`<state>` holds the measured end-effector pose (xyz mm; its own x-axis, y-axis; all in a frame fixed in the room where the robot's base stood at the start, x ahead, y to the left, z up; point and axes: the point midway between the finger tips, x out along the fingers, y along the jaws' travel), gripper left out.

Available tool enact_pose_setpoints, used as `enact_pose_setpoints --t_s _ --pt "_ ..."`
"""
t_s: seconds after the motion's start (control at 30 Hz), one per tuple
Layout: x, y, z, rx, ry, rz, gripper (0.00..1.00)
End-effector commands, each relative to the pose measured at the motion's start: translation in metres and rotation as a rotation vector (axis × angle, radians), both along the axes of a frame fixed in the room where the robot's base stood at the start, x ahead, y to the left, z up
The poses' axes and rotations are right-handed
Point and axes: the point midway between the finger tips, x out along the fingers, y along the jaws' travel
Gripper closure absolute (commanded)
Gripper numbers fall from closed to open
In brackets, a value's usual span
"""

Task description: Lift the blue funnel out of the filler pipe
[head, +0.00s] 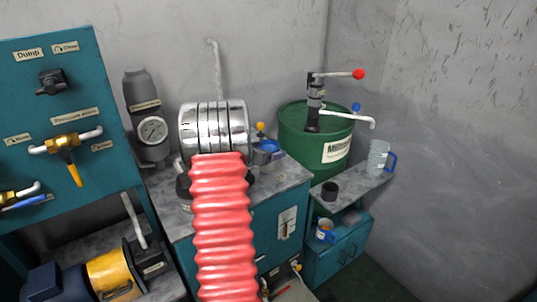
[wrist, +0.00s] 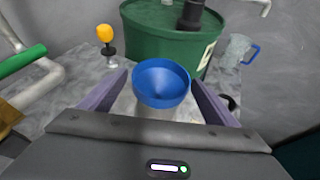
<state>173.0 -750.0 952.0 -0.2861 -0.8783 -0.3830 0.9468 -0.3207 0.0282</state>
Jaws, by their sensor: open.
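The blue funnel (wrist: 162,84) stands upright in the wrist view, its round mouth facing up. It also shows in the head view as a small blue rim (head: 268,146) on the grey bench. My gripper (wrist: 158,79) is open, with one finger on each side of the funnel. I see gaps beside the rim, but cannot tell whether either finger touches it. The funnel's lower part and the filler pipe under it are mostly hidden by the rim and my gripper's body. In the head view my gripper is not clearly visible.
A green drum (head: 310,134) with a hand pump (head: 315,100) stands just behind the funnel. A yellow knob (wrist: 104,33) stands to its left. A clear jug (wrist: 236,50) with a blue handle is to the right. A green-handled pipe (wrist: 24,60) is at far left.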

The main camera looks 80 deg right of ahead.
Motion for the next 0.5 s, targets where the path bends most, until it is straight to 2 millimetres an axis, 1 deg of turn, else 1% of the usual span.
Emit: enact_pose_setpoints --t_s 0.03,0.13,0.5 --pt "-0.0013 -0.0038 -0.0016 0.0 0.0 -0.001 0.18" --pt "-0.0019 -0.0069 -0.0032 0.0 0.0 0.0 0.18" --pt "-0.0018 -0.0068 -0.0028 0.0 0.001 0.001 0.18"
